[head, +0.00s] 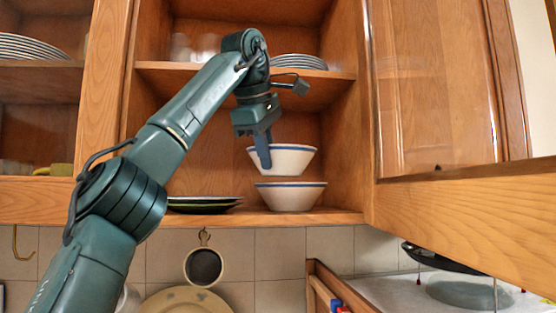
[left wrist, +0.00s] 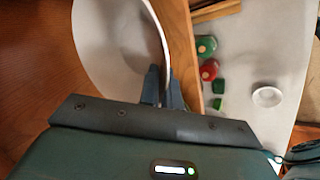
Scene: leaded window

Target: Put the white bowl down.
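A white bowl with a blue rim band (head: 293,160) is in the open cabinet, just above a second, similar bowl (head: 290,197) on the lower shelf. My left gripper (head: 263,151) reaches down onto the upper bowl's left rim. In the left wrist view, the upper bowl (left wrist: 112,45) fills the upper left, and its rim passes between my left gripper's fingers (left wrist: 163,84), which are shut on it. The upper bowl looks level, with its base close above the lower bowl's rim. My right gripper is not in view.
Dark plates (head: 203,203) lie on the lower shelf left of the bowls. The upper shelf (head: 160,68) holds glasses (head: 181,48) and a stack of plates (head: 298,62). An open cabinet door (head: 440,90) stands at the right. A mug (head: 204,267) hangs below.

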